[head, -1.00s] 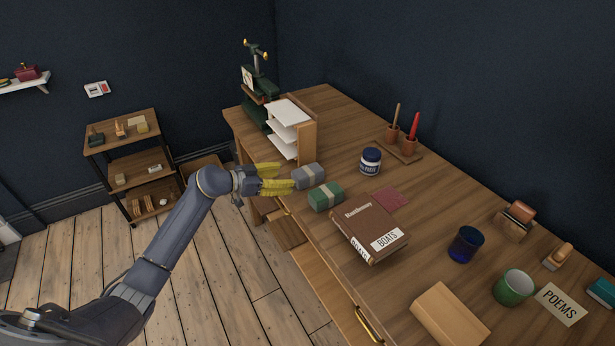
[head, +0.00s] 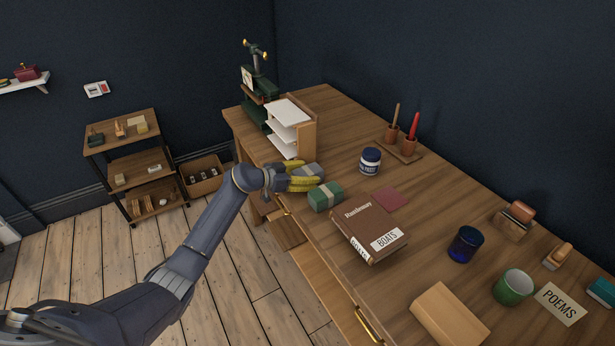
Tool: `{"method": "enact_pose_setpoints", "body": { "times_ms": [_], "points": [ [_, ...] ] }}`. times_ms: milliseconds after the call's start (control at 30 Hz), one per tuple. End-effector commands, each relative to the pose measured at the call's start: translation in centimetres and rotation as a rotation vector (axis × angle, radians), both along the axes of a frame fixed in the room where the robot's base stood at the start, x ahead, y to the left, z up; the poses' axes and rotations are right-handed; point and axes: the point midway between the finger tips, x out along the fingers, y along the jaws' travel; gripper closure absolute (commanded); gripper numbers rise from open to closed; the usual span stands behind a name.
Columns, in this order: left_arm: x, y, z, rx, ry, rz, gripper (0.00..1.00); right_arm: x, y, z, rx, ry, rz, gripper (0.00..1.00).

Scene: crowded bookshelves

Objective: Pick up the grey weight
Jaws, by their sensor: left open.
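The grey weight (head: 314,170) is a grey block with a paler band, lying near the desk's left edge in the head view. My left gripper (head: 305,178) has yellow fingers and is open. Its fingers reach over or around the weight and hide part of it; whether they touch it, I cannot tell. A green weight (head: 325,197) of similar shape lies just in front of the grey one, close to the fingers. My right gripper is not in view.
A blue-and-white jar (head: 370,161) stands to the right. A paper rack (head: 290,130) and a dark green press (head: 257,85) stand behind. Bare desk lies between rack and jar.

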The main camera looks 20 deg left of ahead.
Motion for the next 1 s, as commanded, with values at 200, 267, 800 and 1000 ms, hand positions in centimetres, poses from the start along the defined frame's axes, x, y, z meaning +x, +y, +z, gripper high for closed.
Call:
{"method": "enact_pose_setpoints", "body": {
  "times_ms": [200,267,800,1000],
  "points": [
    [0.28,-0.30,-0.12,0.001,-0.001,0.000,0.36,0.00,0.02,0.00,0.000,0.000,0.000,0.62],
    [0.27,-0.30,-0.13,0.001,-0.001,0.000,0.36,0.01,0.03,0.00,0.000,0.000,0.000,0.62],
    [0.26,-0.27,-0.12,0.001,-0.001,0.000,0.90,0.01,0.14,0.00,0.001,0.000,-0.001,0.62],
    [0.36,-0.28,0.18,-0.001,-0.006,0.000,0.98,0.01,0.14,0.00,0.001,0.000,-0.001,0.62]
  ]
}}
